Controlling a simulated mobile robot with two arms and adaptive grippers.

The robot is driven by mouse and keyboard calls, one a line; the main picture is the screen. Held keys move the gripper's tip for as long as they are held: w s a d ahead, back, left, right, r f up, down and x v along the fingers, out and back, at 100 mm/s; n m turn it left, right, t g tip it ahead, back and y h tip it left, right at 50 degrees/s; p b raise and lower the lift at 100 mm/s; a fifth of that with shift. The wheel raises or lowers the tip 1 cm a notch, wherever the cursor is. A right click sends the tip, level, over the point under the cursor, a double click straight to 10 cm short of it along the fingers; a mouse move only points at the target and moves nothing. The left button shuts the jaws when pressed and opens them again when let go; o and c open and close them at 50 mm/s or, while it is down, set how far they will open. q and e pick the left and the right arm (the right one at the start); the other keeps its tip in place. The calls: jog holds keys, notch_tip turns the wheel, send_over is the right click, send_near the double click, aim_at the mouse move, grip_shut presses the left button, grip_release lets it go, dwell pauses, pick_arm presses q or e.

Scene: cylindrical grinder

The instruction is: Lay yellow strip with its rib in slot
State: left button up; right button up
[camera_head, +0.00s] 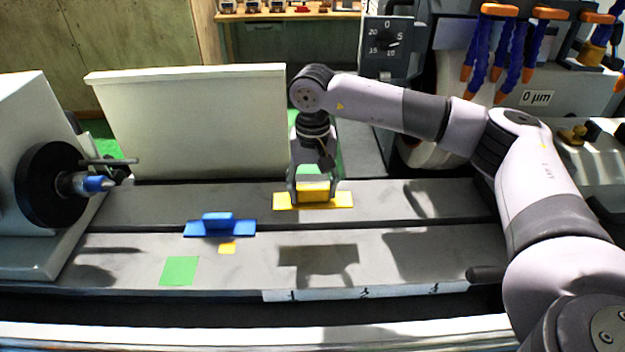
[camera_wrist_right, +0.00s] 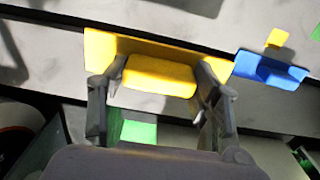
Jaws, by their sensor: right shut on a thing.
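The yellow strip (camera_head: 343,200) is a flat plate with a raised block on top. My right gripper (camera_head: 313,190) is shut on that block and holds the strip roughly level. Its shadow lies apart from it on the front table surface, so it appears raised. The strip also shows between the fingers in the right wrist view (camera_wrist_right: 158,76). The slot (camera_head: 390,226) is a long dark groove along the grey machine table, nearer the front than the strip in the head view. The strip's underside and rib are hidden. My left gripper is not in view.
A blue strip (camera_head: 219,226) lies along the slot to the left. A green square (camera_head: 179,271) and a small yellow square (camera_head: 227,247) mark the front surface. A white panel (camera_head: 190,122) stands behind, and a spindle with a black disc (camera_head: 50,186) is at left.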

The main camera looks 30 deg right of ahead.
aim_at(313, 206)
jog(key=shift+s, duration=0.1)
jog(key=shift+d, duration=0.1)
notch_tip(313, 206, down, 2)
jog(key=shift+f+b, duration=0.1)
jog(key=shift+b, duration=0.9)
notch_tip(313, 206, down, 2)
jog(key=shift+f+b, duration=0.2)
jog(key=shift+b, duration=0.8)
jog(key=shift+f+b, duration=0.4)
jog(key=shift+f, duration=0.15)
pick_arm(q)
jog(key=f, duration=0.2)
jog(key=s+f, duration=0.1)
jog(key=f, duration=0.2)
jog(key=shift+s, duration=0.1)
pick_arm(e)
jog(key=shift+f, duration=0.1)
pick_arm(q)
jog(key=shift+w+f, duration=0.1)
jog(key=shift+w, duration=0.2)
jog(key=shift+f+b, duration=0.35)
jog(key=shift+b, duration=0.2)
